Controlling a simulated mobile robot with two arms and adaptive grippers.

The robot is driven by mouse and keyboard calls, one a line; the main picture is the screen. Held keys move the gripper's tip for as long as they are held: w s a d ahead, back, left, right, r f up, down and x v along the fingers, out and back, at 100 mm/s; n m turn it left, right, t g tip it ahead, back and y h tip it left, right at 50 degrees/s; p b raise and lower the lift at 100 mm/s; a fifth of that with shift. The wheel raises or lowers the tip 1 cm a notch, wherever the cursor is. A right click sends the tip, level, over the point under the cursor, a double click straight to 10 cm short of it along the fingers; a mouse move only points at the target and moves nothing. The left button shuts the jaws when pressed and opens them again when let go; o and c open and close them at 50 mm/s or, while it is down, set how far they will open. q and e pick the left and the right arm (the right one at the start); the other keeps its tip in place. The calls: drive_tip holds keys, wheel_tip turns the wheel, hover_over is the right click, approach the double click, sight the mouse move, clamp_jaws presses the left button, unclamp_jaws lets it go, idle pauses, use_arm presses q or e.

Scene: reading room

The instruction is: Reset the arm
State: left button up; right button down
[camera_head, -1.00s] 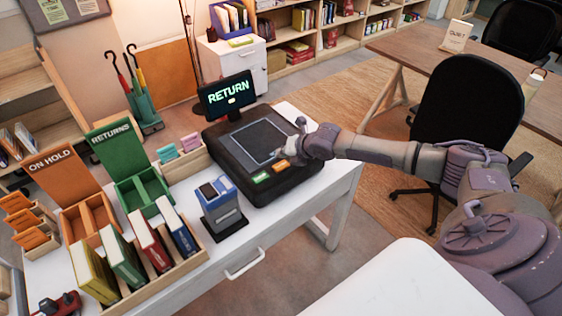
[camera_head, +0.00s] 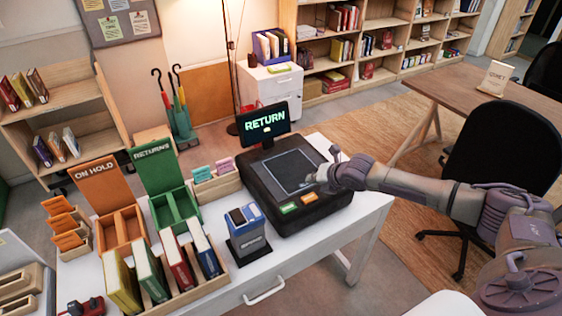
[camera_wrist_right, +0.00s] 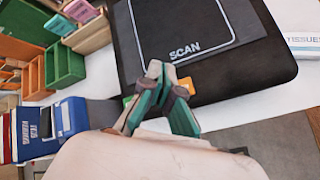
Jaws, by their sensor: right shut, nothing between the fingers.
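My right gripper (camera_head: 322,180) is over the front right part of the black return scanner (camera_head: 262,190), near its scan pad. In the right wrist view its two teal-padded fingers (camera_wrist_right: 158,82) are together with nothing between them, above the scanner's edge by the word SCAN. The fingers hide part of the orange button (camera_wrist_right: 128,102). My right arm (camera_head: 430,190) reaches in from the right of the head view. My left gripper is not in view.
The white desk (camera_head: 330,238) holds a blue-grey stamp-like device (camera_head: 248,240), a wooden rack of books (camera_head: 185,285), a green returns tray (camera_head: 160,190) and an orange on-hold tray (camera_head: 105,205). A black chair (camera_head: 500,155) stands behind my right arm.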

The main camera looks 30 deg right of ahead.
drive_tip(key=s+a+f+m+g+y, duration=0.1)
drive_tip(key=s+a+f+m+g, duration=0.3)
drive_tip(key=s+a, duration=0.6)
drive_tip(key=s+a+f+m+t+y, duration=0.15)
drive_tip(key=s+a+m, duration=0.45)
drive_tip(key=a, duration=0.7)
drive_tip(key=s+d+r+m+g+h, duration=0.1)
drive_tip(key=s+d+m+g+h, duration=0.15)
drive_tip(key=s+m, duration=0.65)
drive_tip(key=s+d+r+m+g+h, duration=0.1)
drive_tip(key=s+d+m, duration=0.2)
drive_tip(key=s+m, duration=0.55)
wheel_tip(320, 180, down, 28)
drive_tip(key=s+b, duration=0.2)
drive_tip(key=s+d+f+g+b, duration=0.1)
drive_tip(key=s+d+f+g, duration=0.1)
drive_tip(key=s+f, duration=1.4)
drive_tip(key=shift+s+d+f+n+h, duration=0.3)
drive_tip(key=shift+s+d+f+n, duration=0.15)
drive_tip(key=shift+d+f, duration=0.1)
